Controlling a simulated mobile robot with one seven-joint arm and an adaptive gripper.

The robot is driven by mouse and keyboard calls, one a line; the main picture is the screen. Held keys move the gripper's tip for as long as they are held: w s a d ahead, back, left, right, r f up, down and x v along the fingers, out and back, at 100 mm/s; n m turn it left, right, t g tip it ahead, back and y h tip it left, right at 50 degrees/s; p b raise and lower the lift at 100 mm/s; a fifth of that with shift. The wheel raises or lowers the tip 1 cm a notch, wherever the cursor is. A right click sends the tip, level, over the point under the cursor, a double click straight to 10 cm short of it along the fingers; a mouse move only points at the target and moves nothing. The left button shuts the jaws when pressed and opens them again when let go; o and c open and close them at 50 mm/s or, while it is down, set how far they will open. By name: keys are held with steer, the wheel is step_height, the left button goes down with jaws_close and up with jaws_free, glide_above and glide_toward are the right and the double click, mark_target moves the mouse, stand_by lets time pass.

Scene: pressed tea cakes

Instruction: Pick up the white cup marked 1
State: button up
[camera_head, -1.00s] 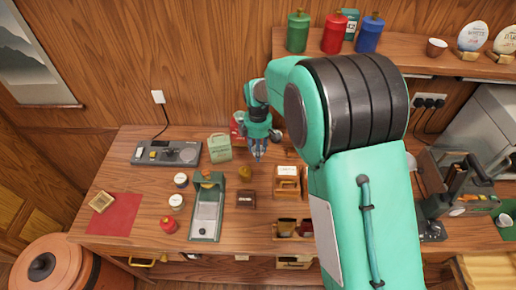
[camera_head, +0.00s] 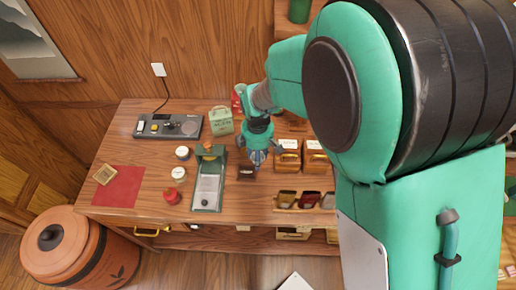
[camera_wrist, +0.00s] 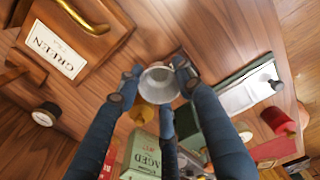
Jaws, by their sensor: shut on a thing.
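My gripper (camera_wrist: 152,80) is shut on a small pale grey-white cup (camera_wrist: 160,88) in the wrist view. Its dark blue fingers close around the cup, and I look into its open mouth. No number shows on the side I see. In the head view my gripper (camera_head: 257,160) is over the table, just right of a small dark brown box (camera_head: 246,173). The cup is too small and covered by the fingers to make out there. I cannot tell how high it is above the wood.
A green tray (camera_head: 207,193) stands left of my gripper. A green tea box (camera_head: 221,121) is behind, and wooden drawer boxes (camera_head: 288,155) are close on the right. A red mat (camera_head: 117,187) lies farther left.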

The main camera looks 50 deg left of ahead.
steer(key=shift+s+d, duration=0.35)
